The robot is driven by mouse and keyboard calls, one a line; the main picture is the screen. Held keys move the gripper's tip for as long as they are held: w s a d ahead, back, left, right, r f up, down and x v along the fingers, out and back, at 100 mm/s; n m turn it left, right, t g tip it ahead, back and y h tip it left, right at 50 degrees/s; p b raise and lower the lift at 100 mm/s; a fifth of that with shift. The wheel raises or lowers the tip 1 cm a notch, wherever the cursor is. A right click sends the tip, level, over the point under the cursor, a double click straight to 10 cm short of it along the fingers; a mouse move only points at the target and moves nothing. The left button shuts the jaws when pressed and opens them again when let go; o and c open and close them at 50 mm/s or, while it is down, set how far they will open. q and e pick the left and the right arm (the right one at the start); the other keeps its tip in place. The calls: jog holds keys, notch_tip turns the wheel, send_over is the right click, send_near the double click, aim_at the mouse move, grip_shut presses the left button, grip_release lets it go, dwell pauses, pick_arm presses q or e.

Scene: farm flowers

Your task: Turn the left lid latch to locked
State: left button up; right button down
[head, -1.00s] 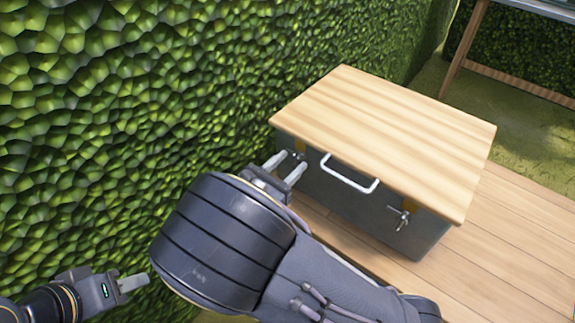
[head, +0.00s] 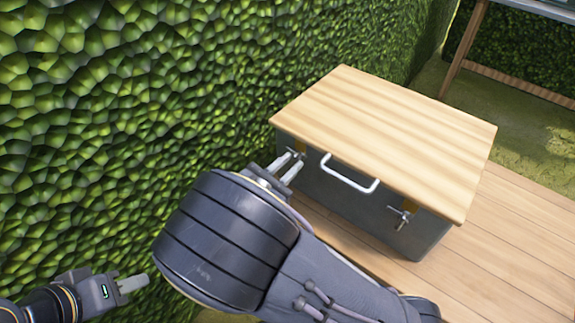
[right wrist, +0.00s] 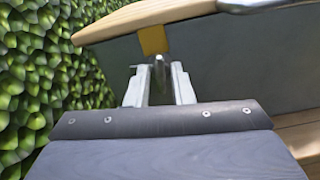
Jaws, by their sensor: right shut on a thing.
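The box (head: 340,192) is grey with a pale wooden lid (head: 385,130) that is down on it. The left lid latch (right wrist: 159,68) is a small metal piece below a yellow plate, at the front left of the box. My right gripper (head: 290,165) is at this latch; in the right wrist view its fingers (right wrist: 160,84) are on either side of the latch, shut on it. The fingers partly hide the latch in the head view. My left gripper (head: 132,284) is low at the left, away from the box; its jaw opening is unclear.
A white handle (head: 350,178) sticks out from the box front, right of my right gripper. The right latch (head: 401,216) is at the front right. A green hedge (head: 110,120) stands close on the left. Wooden decking (head: 510,230) lies clear to the right.

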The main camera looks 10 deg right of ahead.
jog(key=m+b, duration=0.1)
jog(key=m, duration=0.3)
jog(key=shift+f, duration=0.15)
jog(key=m+b, duration=0.2)
jog(key=m, duration=0.2)
jog(key=shift+s+d+f, duration=0.1)
jog(key=shift+m+b, duration=2.9)
jog(key=shift+m, duration=1.2)
jog(key=c, duration=1.3)
grip_release()
jog(key=shift+s, duration=0.1)
